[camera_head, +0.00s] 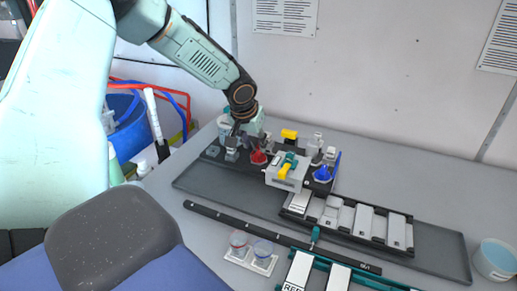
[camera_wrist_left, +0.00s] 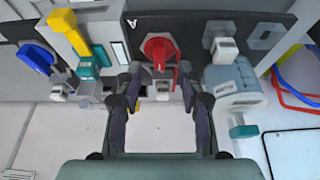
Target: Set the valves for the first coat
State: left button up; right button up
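The proportioner stands on a dark base plate (camera_head: 212,152) at the back of the table. It has a red valve (camera_head: 258,157), a blue valve (camera_head: 322,174) and a pale central block with yellow (camera_head: 285,171) and teal (camera_head: 291,159) handles. My left gripper (camera_head: 244,139) is over the left end, by the red valve. In the left wrist view my left gripper (camera_wrist_left: 160,78) is open, with the red valve (camera_wrist_left: 158,48) between and just beyond its fingertips. I cannot tell whether they touch. The blue valve (camera_wrist_left: 36,58) shows at that view's left. My right gripper is not in view.
A dark rack (camera_head: 345,228) with several pale blocks lies on the grey tray (camera_head: 430,243). Two small cups (camera_head: 238,239) stand in a white holder in front. A teal rail (camera_head: 318,250) with labelled cards is nearer. A blue-white tub (camera_head: 494,259) is at right.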

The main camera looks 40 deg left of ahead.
aim_at(258, 153)
pick_arm(q)
jog(key=x, duration=0.4)
jog(key=shift+w+a, duration=0.1)
jog(key=shift+w, duration=0.4)
jog(key=shift+f, duration=0.2)
jog(key=shift+s+r, duration=0.1)
jog(key=shift+s, duration=0.4)
jog(key=shift+w, duration=0.3)
jog(key=shift+w+f, duration=0.3)
jog(key=shift+f, duration=0.05)
jog(key=c, duration=0.3)
jog(key=shift+s+r, duration=0.2)
jog(key=shift+s, duration=0.15)
jog(key=c, duration=0.4)
grip_shut()
